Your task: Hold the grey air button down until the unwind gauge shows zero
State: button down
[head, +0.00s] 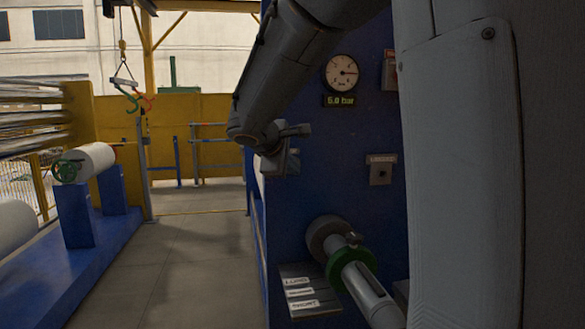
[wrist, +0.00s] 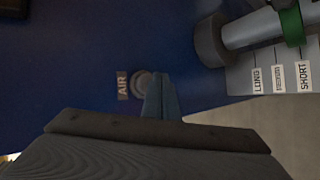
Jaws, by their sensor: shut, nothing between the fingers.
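The round gauge (head: 342,73) is on the blue panel in the head view. Its needle points right, and the green display (head: 340,100) under it reads what looks like 6.0 bar, not zero. In the wrist view the grey air button (wrist: 141,83) sits beside a tag marked AIR (wrist: 122,86). My gripper (wrist: 162,80) is shut and empty, its fingertips overlapping the right side of the button. I cannot tell whether they touch it. In the head view my gripper (head: 284,162) is at the panel's left edge, and the button cannot be made out.
A shaft (head: 363,285) with a green collar sticks out of the lower panel, above a plate of labels including LONG and SHORT (head: 304,307). A small box (head: 380,172) with a labelled plate is on the panel right of my gripper. Grey floor lies open to the left.

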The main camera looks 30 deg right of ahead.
jog(key=shift+w, duration=0.1)
dwell(0.3)
jog(key=shift+w+d, duration=0.1)
jog(key=shift+w, duration=0.2)
jog(key=shift+w+d+b, duration=0.15)
jog(key=shift+w+b, duration=0.15)
jog(key=shift+w, duration=0.2)
dwell(0.8)
jog(key=shift+s, duration=0.1)
dwell(2.8)
jog(key=shift+s+a, duration=0.25)
jog(key=shift+s, duration=0.55)
jog(key=shift+b, duration=0.3)
jog(key=s, duration=0.2)
jog(key=s+a, duration=0.1)
jog(key=s, duration=0.1)
jog(key=shift+s+a+b, duration=0.2)
jog(key=shift+s+b, duration=0.15)
jog(key=shift+s, duration=0.05)
